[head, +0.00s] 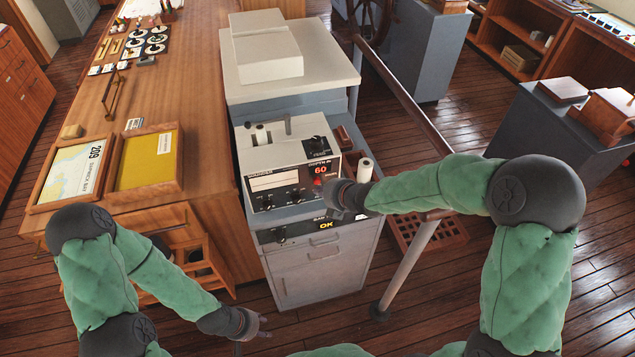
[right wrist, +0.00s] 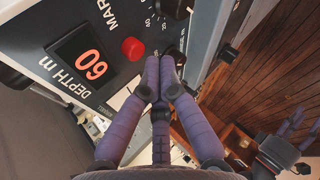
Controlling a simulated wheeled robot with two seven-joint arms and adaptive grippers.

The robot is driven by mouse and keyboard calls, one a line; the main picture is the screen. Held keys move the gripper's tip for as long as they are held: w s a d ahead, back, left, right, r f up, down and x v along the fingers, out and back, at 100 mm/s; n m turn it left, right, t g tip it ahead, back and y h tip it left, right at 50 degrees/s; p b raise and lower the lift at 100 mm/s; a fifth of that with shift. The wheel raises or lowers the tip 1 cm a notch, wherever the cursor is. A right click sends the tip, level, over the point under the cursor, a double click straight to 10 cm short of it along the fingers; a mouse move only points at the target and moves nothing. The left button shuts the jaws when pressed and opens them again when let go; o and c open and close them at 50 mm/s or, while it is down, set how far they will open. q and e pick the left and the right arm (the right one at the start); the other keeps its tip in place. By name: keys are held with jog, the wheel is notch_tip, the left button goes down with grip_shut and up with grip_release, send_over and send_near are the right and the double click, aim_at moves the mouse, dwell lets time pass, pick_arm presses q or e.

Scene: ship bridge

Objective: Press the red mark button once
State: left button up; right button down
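The red mark button (right wrist: 133,48) is a small round knob on the dark panel of the depth sounder (head: 282,158), beside the orange "60" display (right wrist: 92,64). In the right wrist view my right gripper (right wrist: 163,65) has its purple fingers drawn together. The fingertips are close to the button, a little to its right. Whether they touch the panel is hard to tell. In the head view the right hand is at the front right of the sounder and covers part of its face. My left gripper (head: 264,326) hangs low, in front of the grey cabinet; its fingers are too small to judge.
The sounder stands on a grey cabinet (head: 320,270). A white roll (head: 365,170) stands to its right. A metal rail post (head: 408,262) is close to my right arm. A wooden chart desk (head: 80,120) with framed charts is on the left.

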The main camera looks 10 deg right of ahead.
jog(key=shift+w, duration=0.15)
dwell(0.3)
jog(key=shift+w, duration=0.3)
jog(key=shift+w, duration=0.5)
dwell(0.7)
jog(key=shift+s+b, duration=0.15)
jog(key=shift+b, duration=0.2)
jog(key=shift+s+b, duration=0.4)
jog(key=shift+s, duration=0.4)
